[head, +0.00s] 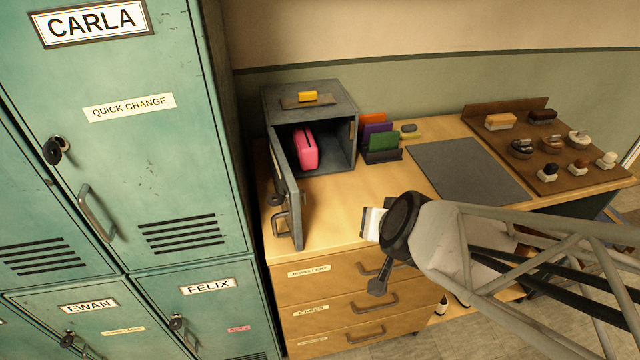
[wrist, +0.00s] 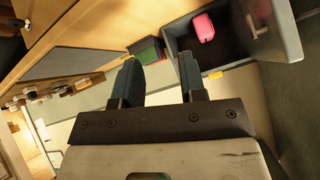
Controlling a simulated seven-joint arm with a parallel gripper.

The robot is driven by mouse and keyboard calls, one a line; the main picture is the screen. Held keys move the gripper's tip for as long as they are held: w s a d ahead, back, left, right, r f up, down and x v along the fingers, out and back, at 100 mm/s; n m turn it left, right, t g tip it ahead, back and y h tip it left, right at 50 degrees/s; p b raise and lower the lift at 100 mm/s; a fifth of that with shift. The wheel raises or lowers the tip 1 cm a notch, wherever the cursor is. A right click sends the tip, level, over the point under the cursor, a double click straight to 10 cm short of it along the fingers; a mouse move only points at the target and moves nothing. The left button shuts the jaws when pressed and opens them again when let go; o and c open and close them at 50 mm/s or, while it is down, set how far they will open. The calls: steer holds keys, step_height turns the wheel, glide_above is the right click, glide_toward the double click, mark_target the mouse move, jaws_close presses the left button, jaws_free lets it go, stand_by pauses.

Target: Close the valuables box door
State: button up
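The valuables box (head: 335,100) is a dark grey box on the wooden drawer unit, and its front is open. Its door (head: 287,190) hangs on the left edge and stands wide open towards the front, with a knob and a handle (head: 281,222) on its outer face. A pink item (head: 305,150) stands inside. In the wrist view the box (wrist: 235,60) is at the upper right, with the door (wrist: 283,30) at its right. My gripper (head: 366,224) is to the right of the door, apart from it. The wrist view shows its two fingers (wrist: 160,80) apart with nothing between them.
Teal lockers (head: 150,150) stand close on the left of the door. A rack of coloured cards (head: 380,145) is right of the box. A grey mat (head: 465,170) and a brown board (head: 560,165) with brushes and tins lie further right. The counter before the box is clear.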

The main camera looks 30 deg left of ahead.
steer(key=s+a+f+n+t+y, duration=0.1)
steer(key=s+a+f, duration=0.4)
steer(key=a, duration=0.6)
steer(key=n+t+y, duration=0.1)
steer(key=t+y, duration=0.1)
steer(key=t, duration=0.1)
glide_toward(275, 229)
steer(key=shift+w+a, duration=0.3)
steer(key=shift+a, duration=0.2)
steer(key=shift+w, duration=0.1)
steer(key=shift+x, duration=3.85)
steer(key=shift+d+f, duration=0.1)
jaws_close()
